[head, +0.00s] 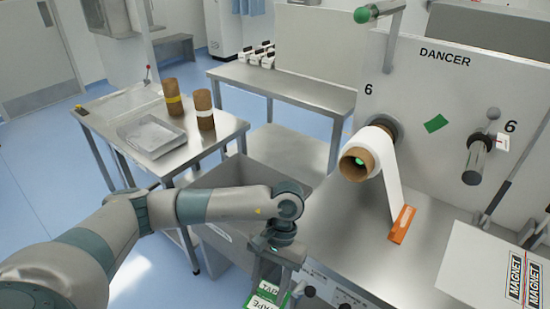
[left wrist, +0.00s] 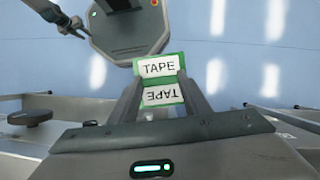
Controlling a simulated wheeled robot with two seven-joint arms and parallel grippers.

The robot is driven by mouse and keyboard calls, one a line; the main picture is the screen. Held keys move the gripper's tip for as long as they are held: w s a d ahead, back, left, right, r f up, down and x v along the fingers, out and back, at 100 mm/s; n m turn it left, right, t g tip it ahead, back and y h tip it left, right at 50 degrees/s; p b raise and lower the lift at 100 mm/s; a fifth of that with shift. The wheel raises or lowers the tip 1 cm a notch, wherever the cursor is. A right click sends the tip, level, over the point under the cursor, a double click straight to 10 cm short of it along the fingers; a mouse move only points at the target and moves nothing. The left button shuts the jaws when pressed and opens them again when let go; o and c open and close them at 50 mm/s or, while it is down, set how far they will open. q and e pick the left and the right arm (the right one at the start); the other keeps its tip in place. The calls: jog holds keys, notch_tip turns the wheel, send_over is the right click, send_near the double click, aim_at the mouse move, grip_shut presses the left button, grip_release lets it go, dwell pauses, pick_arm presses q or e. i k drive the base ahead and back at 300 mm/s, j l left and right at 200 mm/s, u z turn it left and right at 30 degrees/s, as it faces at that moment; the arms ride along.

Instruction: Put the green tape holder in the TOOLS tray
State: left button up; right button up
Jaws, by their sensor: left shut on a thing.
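The green tape holder (head: 267,297) is at the bottom edge of the head view, partly cut off. In the left wrist view the tape holder (left wrist: 159,66) shows green edges and two white TAPE labels. My left gripper (head: 272,284) is shut on it, with a finger on each side, and holds it up in front of the machine bench. A shallow grey tray (head: 150,148) lies on the steel table at the left, well away from the gripper. I can read no TOOLS label on it. A dark part of what looks like my right gripper (left wrist: 70,26) shows small in the left wrist view.
Two brown rolls (head: 174,97) stand behind and right of the tray. A white web roll (head: 372,150) and an orange piece (head: 402,225) are at the right.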

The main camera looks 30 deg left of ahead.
aim_at(143, 134)
jog(key=j, duration=0.45)
jog(key=i+j+u, duration=0.1)
jog(key=j, duration=0.3)
jog(key=i+j, duration=0.1)
jog(key=j, duration=0.35)
jog(key=i+j, duration=0.1)
jog(key=j, duration=0.3)
jog(key=i+j+u, duration=0.1)
jog(key=j, duration=0.35)
jog(key=i+j, duration=0.1)
jog(key=j, duration=0.3)
jog(key=i+j+u, duration=0.1)
jog(key=j, duration=0.35)
jog(key=i+j, duration=0.1)
jog(key=j, duration=0.3)
jog(key=i+j, duration=0.15)
jog(key=j, duration=0.15)
jog(key=i+j, duration=0.1)
jog(key=j, duration=0.25)
jog(key=i+j+u, duration=0.1)
jog(key=j, duration=0.2)
jog(key=i, duration=0.05)
